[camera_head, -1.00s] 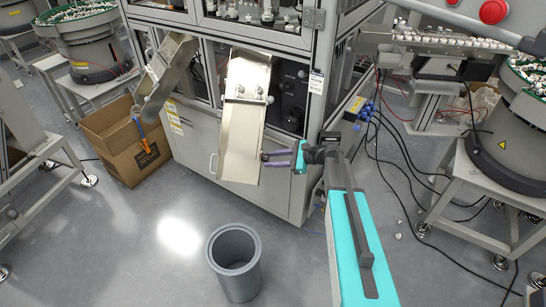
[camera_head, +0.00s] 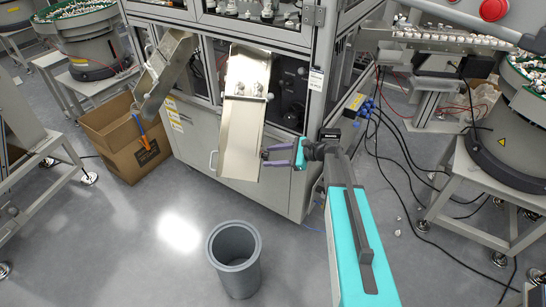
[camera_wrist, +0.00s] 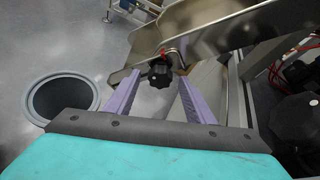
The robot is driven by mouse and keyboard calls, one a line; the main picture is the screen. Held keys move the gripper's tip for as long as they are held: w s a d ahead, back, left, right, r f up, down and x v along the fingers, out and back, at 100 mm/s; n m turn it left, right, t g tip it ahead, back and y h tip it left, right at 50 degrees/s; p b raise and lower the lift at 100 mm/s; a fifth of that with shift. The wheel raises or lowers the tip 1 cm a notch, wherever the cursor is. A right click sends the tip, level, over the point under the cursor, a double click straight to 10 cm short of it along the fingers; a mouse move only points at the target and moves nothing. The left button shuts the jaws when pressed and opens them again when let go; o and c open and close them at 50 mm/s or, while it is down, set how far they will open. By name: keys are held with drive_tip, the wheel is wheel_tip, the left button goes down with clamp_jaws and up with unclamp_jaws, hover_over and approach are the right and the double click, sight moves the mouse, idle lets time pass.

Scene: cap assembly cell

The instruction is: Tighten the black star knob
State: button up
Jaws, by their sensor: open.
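The black star knob (camera_wrist: 160,75) shows in the wrist view, under the edge of the metal chute, on a red-and-metal stem. My gripper (camera_wrist: 158,82) is open, with one purple finger on each side of the knob. No contact between fingers and knob can be made out. In the head view my gripper (camera_head: 276,156) reaches in from the right, at the lower right side of the steel chute (camera_head: 241,135). A small dark shape by the fingertips there is too small to identify surely as the knob.
A grey bin (camera_head: 234,245) stands on the floor in front, also seen in the wrist view (camera_wrist: 62,98). A cardboard box (camera_head: 125,140) is at left. The machine cabinet (camera_head: 194,135) stands behind the chute. Cables (camera_head: 400,150) run down to the floor at right.

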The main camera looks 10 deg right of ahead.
drive_tip(key=shift+r, duration=0.1)
drive_tip(key=shift+r+b, duration=0.55)
drive_tip(key=shift+r, duration=0.7)
drive_tip(key=shift+s+r, duration=0.4)
drive_tip(key=shift+s, duration=0.2)
drive_tip(key=s+r+b, duration=0.1)
drive_tip(key=s+b, duration=0.2)
drive_tip(key=s, duration=1.1)
drive_tip(key=shift+s+a+r, duration=0.2)
drive_tip(key=shift+s, duration=0.2)
